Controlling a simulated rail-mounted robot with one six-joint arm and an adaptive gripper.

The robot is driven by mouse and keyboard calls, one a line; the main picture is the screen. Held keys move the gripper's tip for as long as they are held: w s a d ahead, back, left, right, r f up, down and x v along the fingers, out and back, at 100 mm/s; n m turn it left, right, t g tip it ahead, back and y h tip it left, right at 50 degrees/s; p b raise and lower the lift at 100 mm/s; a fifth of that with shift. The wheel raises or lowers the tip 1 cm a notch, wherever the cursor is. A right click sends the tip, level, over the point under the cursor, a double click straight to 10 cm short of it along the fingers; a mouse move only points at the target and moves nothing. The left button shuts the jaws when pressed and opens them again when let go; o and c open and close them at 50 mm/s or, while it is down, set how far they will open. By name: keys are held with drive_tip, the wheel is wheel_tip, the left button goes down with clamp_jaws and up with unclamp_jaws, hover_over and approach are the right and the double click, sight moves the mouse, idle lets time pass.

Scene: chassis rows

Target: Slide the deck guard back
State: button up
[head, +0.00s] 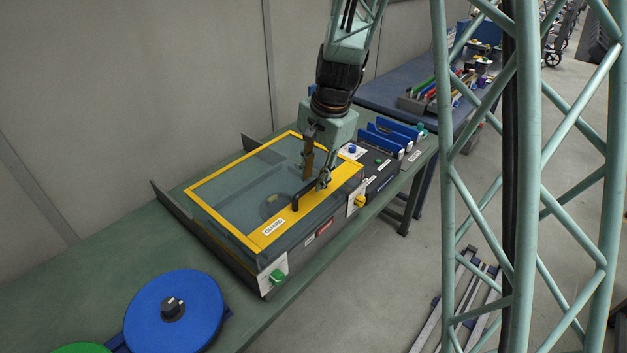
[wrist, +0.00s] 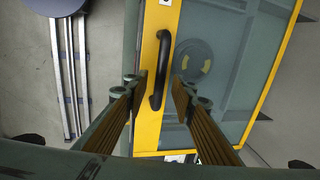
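The deck guard (head: 224,220) is a clear panel in a yellow frame, lying over the dark chassis on the green bench. In the wrist view its clear pane (wrist: 215,70) and yellow edge also show. Its black bar handle (head: 297,196) stands on the yellow edge nearest the aisle. My gripper (head: 315,182) is at this handle. In the wrist view the handle (wrist: 161,70) lies between the two open fingers of my gripper (wrist: 158,88), with gaps on both sides. A round part with yellow marks (wrist: 196,62) shows under the pane.
A black unit with blue panels (head: 385,140) stands right of the guard. A green knob (head: 277,276) and a yellow knob (head: 360,201) are on the chassis front. A blue disc (head: 173,310) lies at the bench's near end. Light rails (head: 462,300) lie on the floor.

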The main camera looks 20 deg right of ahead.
drive_tip(key=shift+w+f, duration=0.1)
drive_tip(key=shift+f, duration=0.5)
clamp_jaws()
